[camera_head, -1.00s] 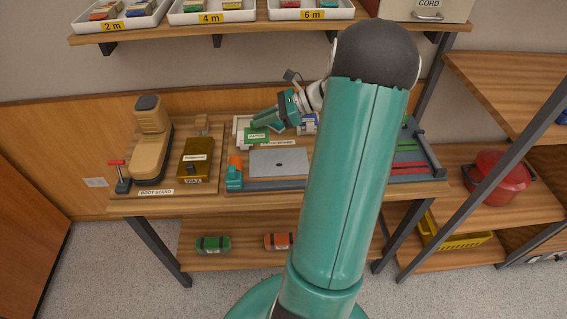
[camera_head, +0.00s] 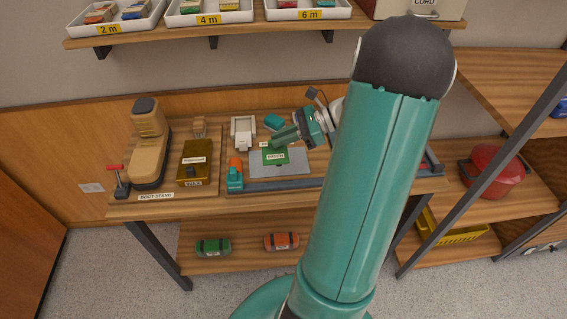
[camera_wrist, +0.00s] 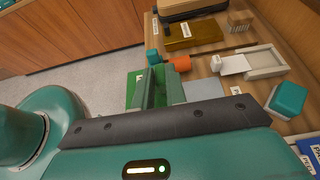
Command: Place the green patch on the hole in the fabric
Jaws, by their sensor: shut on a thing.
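The green patch (camera_head: 275,156), with a white label, is over the grey fabric (camera_head: 297,165) on the bench. My gripper (camera_head: 274,141) is shut on the patch and holds it over the fabric's left part. I cannot tell whether the patch touches the fabric. In the wrist view the patch (camera_wrist: 134,88) shows at the fingers, and part of the fabric (camera_wrist: 205,88) shows beside them. The hole is hidden from view.
An orange and teal tool (camera_head: 235,174) stands at the fabric's left. A white tray (camera_head: 243,132) and a teal block (camera_head: 274,121) lie behind. A wax tin (camera_head: 196,166) and a boot stand (camera_head: 149,150) are farther left.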

